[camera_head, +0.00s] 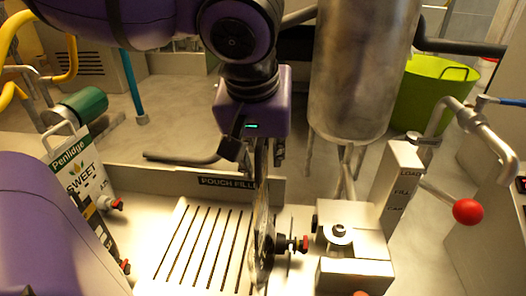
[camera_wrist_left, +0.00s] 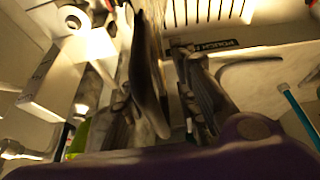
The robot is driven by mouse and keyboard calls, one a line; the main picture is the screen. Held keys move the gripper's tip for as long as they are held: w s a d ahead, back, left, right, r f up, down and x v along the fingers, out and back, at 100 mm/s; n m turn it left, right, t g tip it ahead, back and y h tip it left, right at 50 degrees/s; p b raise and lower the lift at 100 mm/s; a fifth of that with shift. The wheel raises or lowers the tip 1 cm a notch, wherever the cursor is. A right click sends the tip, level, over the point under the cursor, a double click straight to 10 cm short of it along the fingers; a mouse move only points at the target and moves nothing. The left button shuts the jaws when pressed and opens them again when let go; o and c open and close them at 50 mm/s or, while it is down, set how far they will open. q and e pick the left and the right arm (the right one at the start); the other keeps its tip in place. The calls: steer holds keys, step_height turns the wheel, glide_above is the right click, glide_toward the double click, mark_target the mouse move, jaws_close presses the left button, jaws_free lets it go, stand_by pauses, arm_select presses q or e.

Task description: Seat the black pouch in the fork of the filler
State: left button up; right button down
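The black pouch (camera_head: 262,220) hangs upright and nearly edge-on below my left gripper (camera_head: 264,150). Its spout with a black disc and red cap (camera_head: 300,244) points right. In the left wrist view the pouch (camera_wrist_left: 148,70) lies between the fingers of the left gripper (camera_wrist_left: 155,90), which appear shut on it; the contact on one side is unclear. The filler (camera_head: 355,245) is a pale metal block just right of the spout. A round fitting (camera_head: 338,231) sits on its top; the fork's shape is hard to make out. The cap and filler are apart. My right gripper is out of view.
A slotted tray (camera_head: 190,235) lies under and left of the pouch. A lever with a red knob (camera_head: 467,211) sticks out right of the filler. A steel tank (camera_head: 362,70) stands behind.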

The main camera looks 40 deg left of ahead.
arm_select(q)
steer(key=shift+r, duration=0.1)
steer(key=v, duration=1.2)
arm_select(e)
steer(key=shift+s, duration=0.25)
